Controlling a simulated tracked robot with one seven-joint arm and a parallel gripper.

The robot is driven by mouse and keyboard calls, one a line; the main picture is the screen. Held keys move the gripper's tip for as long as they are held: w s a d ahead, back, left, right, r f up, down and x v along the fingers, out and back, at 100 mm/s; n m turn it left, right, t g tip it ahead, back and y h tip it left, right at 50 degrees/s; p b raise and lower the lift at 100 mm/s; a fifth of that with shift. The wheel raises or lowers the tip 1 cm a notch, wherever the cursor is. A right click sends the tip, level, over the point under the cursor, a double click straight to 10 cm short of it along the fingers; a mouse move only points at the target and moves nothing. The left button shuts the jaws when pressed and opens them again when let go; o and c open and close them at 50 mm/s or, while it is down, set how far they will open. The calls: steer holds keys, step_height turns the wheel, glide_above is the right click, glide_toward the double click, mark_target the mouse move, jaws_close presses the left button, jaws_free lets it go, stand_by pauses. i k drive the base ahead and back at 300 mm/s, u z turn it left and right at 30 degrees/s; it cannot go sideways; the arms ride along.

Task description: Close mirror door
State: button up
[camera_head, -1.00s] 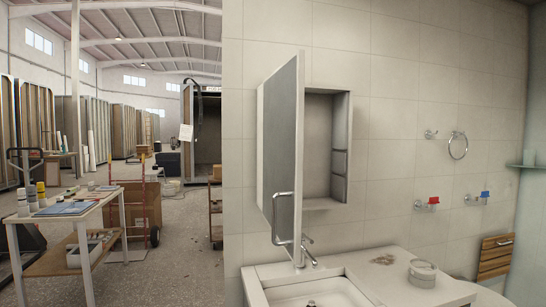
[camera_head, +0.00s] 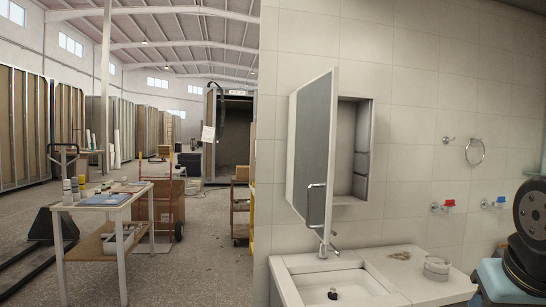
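The mirror door (camera_head: 312,150) stands wide open, hinged on the left of the wall cabinet (camera_head: 354,150), and sticks out from the wall. A chrome bar handle (camera_head: 316,206) sits low on the door near its free edge. The cabinet's inside is bare where it shows, with small shelves at its right side. The door hides the cabinet's left part. My gripper is not in view. A dark round joint and blue link of my arm show at the lower right, apart from the door.
A sink (camera_head: 335,289) with a chrome tap (camera_head: 328,242) lies below the door. A round glass dish (camera_head: 437,267) stands on the counter (camera_head: 392,262). A work table (camera_head: 104,205) stands left.

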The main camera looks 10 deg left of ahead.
mark_target(316, 100)
steer(key=u, duration=0.75)
steer(key=i, duration=1)
steer(key=u, duration=0.05)
